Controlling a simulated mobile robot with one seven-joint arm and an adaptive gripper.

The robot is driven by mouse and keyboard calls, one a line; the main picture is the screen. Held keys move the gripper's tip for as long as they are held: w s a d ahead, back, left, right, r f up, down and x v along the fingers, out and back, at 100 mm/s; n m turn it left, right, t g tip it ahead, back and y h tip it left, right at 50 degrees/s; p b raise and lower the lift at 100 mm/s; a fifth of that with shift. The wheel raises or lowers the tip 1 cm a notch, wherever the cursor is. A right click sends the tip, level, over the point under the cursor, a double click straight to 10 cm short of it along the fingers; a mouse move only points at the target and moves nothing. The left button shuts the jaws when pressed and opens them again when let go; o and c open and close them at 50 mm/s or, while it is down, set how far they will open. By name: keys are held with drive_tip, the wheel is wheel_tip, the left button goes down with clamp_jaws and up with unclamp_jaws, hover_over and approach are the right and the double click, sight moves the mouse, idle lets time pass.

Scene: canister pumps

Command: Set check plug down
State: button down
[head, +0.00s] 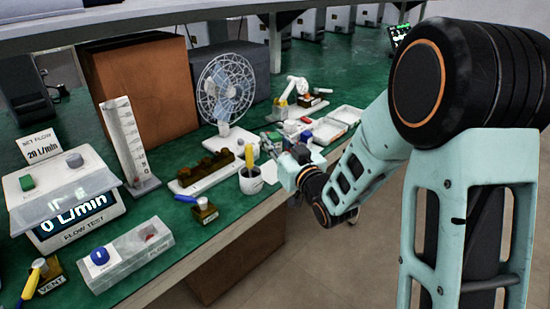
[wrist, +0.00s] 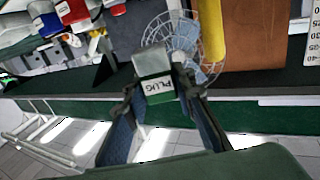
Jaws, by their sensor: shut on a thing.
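The check plug (wrist: 153,64) has a grey body above a green band with a white label reading PLUG. In the wrist view it sits between the two fingertips of my gripper (wrist: 157,90), which is shut on it. In the head view my gripper (head: 275,152) is at the front edge of the green bench (head: 190,230), just right of a white cup. The plug is too small there to make out clearly. In the wrist view, bench and floor show beyond it, and I cannot tell its height above the bench.
The white cup (head: 251,183) holds a yellow-handled tool. A tray with dark blocks (head: 190,186) lies to its left, and a fan (head: 226,90) stands behind. White trays (head: 328,132) lie to the right. A flow tester (head: 75,215) and a grey box (head: 130,262) are at left.

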drive_tip(key=w+f, duration=0.2)
drive_tip(key=w+f+b, duration=0.1)
drive_tip(key=w+f, duration=0.1)
drive_tip(key=w, duration=0.1)
drive_tip(key=w+f, duration=0.3)
drive_tip(key=shift+a, duration=0.3)
drive_tip(key=shift+w+f+b, duration=0.15)
drive_tip(key=shift+f+b, duration=0.2)
drive_tip(key=shift+f, duration=0.55)
drive_tip(key=shift+w+f+b, duration=0.15)
drive_tip(key=shift+f+b, duration=0.2)
drive_tip(key=shift+f, duration=0.5)
drive_tip(key=shift+f+b, duration=0.25)
drive_tip(key=shift+b, duration=0.05)
drive_tip(key=c, duration=1.6)
unclamp_jaws()
drive_tip(key=shift+r, duration=0.15)
drive_tip(key=shift+r+p, duration=0.15)
drive_tip(key=shift+p, duration=0.25)
drive_tip(key=v, duration=1.2)
drive_tip(key=shift+p, duration=0.3)
